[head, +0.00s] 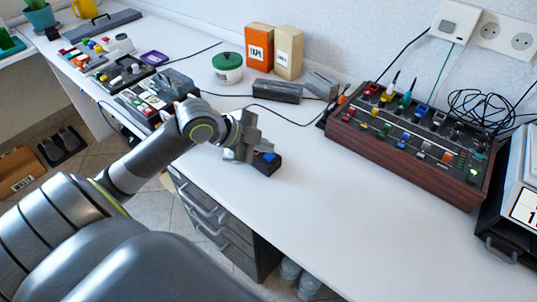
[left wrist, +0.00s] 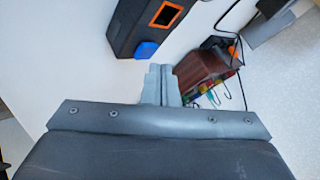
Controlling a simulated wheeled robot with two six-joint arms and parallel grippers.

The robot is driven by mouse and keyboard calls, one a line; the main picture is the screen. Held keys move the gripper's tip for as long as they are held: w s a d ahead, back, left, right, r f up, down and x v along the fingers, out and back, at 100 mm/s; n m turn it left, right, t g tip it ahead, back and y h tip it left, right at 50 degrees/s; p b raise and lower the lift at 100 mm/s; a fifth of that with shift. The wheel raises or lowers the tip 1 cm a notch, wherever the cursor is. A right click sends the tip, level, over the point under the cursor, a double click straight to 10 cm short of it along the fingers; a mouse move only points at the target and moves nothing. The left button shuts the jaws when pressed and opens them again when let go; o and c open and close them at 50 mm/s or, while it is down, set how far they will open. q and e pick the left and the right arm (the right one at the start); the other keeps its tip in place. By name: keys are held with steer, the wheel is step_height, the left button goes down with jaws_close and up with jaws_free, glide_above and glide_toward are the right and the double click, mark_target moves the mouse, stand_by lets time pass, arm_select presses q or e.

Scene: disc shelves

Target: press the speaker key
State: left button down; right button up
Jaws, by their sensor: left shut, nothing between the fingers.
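A small black box (head: 266,166) with a blue key (head: 267,156) on it stands near the front edge of the white desk. In the left wrist view the black box (left wrist: 128,25) shows an orange-framed square, and the blue key (left wrist: 146,50) sticks out at its near end. No label on the key can be read. My left gripper (head: 245,138) is shut and empty, right beside the box in the head view. In the left wrist view its fingertips (left wrist: 161,72) appear just below and right of the blue key; I cannot tell whether they touch it. My right gripper is not in view.
A wooden-sided control panel (head: 405,150) with several knobs and cables stands to the right. Small devices (head: 122,72) crowd the left. The desk front right of the box is clear.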

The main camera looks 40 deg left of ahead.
mark_target(265, 157)
arm_select(q)
steer(key=shift+f, duration=0.4)
steer(key=shift+f+b, duration=0.25)
steer(key=shift+b, duration=0.05)
steer(key=shift+r, duration=0.1)
stand_by(0.4)
steer(key=shift+r+p, duration=0.65)
steer(key=shift+p, duration=0.15)
steer(key=shift+r, duration=0.1)
step_height(265, 157, up, 6)
steer(key=p, duration=0.5)
steer(key=shift+p, duration=0.35)
